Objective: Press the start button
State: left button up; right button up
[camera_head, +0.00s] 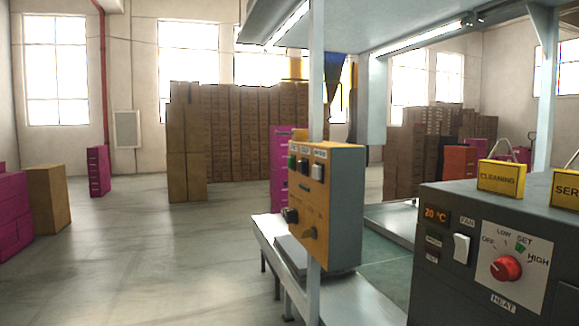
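A yellow-orange control box (339,215) is fixed to a pale upright post right of the middle. Lower on the panel are a black knob (290,215) and a small orange-brown part (310,233). I cannot tell from the labels which button is start. Neither of my grippers is in view.
A dark heater unit (466,220) with a red knob (506,268) and a white switch (461,248) stands at the front right.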

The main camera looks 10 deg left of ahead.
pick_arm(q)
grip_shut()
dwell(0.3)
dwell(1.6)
